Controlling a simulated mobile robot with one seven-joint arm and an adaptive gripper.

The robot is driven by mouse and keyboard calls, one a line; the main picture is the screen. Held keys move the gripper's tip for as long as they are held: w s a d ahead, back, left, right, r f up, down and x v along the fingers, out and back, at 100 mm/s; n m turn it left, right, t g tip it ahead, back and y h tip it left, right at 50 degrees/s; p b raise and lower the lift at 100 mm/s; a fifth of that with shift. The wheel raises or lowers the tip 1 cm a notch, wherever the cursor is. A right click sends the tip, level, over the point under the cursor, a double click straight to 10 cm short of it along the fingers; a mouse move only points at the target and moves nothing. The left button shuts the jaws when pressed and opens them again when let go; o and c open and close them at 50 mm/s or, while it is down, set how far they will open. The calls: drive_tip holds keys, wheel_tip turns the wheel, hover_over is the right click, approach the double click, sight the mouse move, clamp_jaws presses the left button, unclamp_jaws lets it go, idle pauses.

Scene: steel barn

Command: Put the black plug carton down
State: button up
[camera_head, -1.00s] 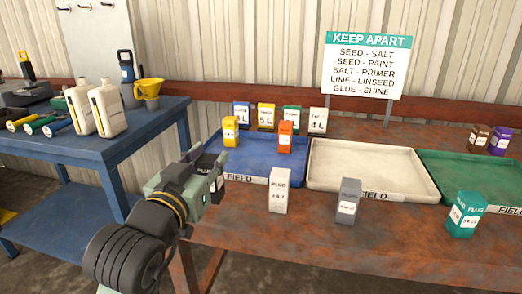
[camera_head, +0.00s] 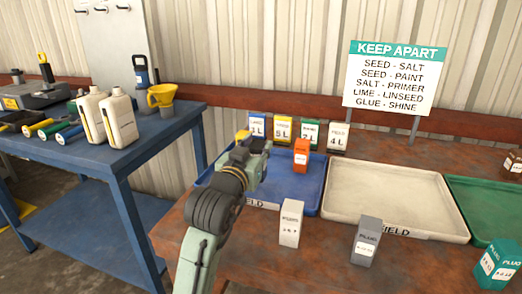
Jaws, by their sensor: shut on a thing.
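My gripper (camera_head: 255,146) is over the left part of the blue tray (camera_head: 310,196), seen from behind. It is shut on the black plug carton, which my gripper and wrist almost wholly hide in this view. I cannot tell whether the carton touches the tray floor. A yellow carton (camera_head: 242,136) shows just behind and left of my gripper. An orange carton (camera_head: 301,156) stands in the tray to its right.
Several cartons, such as a white one (camera_head: 337,138), stand behind the blue tray. A pale plug carton (camera_head: 291,223) and a grey one (camera_head: 366,241) stand in front. The cream tray (camera_head: 398,232) looks empty. A teal carton (camera_head: 497,262) is near the green tray (camera_head: 487,192).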

drive_tip(key=x, duration=0.2)
drive_tip(key=shift+w+d, duration=0.15)
drive_tip(key=shift+w, duration=0.1)
drive_tip(key=shift+w+f, duration=0.15)
drive_tip(key=shift+f, duration=0.1)
drive_tip(key=shift+f+p, duration=0.55)
drive_tip(key=shift+f, duration=1.1)
drive_tip(key=shift+f, duration=0.25)
drive_tip(key=o, duration=1.1)
drive_tip(key=shift+r, duration=0.1)
drive_tip(key=shift+o, duration=0.2)
